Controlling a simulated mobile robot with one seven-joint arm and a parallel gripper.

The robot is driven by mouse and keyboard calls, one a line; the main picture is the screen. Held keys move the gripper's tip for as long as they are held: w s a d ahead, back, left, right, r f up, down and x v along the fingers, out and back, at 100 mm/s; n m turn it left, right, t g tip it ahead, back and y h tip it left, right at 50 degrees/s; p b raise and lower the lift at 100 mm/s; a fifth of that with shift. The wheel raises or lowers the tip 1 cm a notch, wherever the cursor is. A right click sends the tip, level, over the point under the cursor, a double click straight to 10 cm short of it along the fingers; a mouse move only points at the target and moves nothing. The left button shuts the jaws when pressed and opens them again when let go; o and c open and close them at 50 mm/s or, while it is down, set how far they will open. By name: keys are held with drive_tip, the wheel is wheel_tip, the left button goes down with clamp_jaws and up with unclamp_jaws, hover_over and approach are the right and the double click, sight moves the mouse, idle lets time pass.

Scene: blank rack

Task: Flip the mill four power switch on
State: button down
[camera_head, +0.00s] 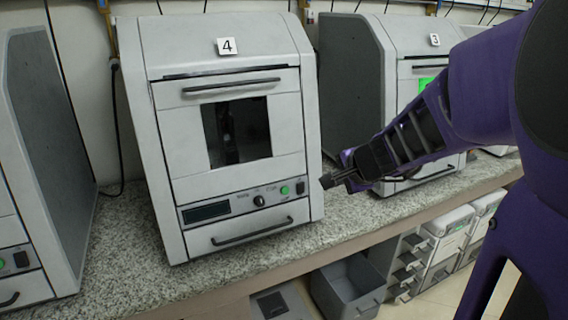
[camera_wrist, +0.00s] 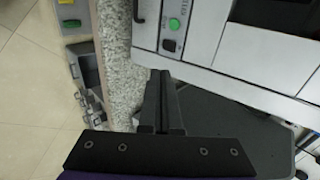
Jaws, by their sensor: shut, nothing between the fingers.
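Mill four (camera_head: 222,130) is the light grey machine labelled 4, standing on the counter in the head view. Its control panel has a dark display, a knob (camera_head: 259,201), a green button (camera_head: 284,190) and a small black rocker switch (camera_head: 300,188) at the right end. In the wrist view, the green button (camera_wrist: 174,24) and the black switch (camera_wrist: 169,45) show above the fingers. My gripper (camera_head: 326,182) is shut and empty, just right of the machine's front edge and apart from the switch in the picture. The fingertips also show in the wrist view (camera_wrist: 160,75). The switch's position is too small to tell.
Mill 3 (camera_head: 412,45) stands to the right behind my arm. Another grey machine (camera_head: 45,150) is at the left. The speckled counter (camera_head: 130,255) has free room in front. A grey open bin (camera_head: 347,285) and drawer units (camera_head: 440,240) sit below.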

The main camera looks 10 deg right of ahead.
drive_tip(key=shift+s+f, duration=0.1)
drive_tip(key=shift+f, duration=0.1)
drive_tip(key=shift+f, duration=0.1)
drive_tip(key=b, duration=0.2)
approach(301, 187)
drive_tip(key=x, duration=0.5)
drive_tip(key=shift+s+f, duration=0.2)
drive_tip(key=shift+s, duration=0.05)
drive_tip(key=shift+w+a, duration=0.1)
drive_tip(key=shift+w, duration=0.45)
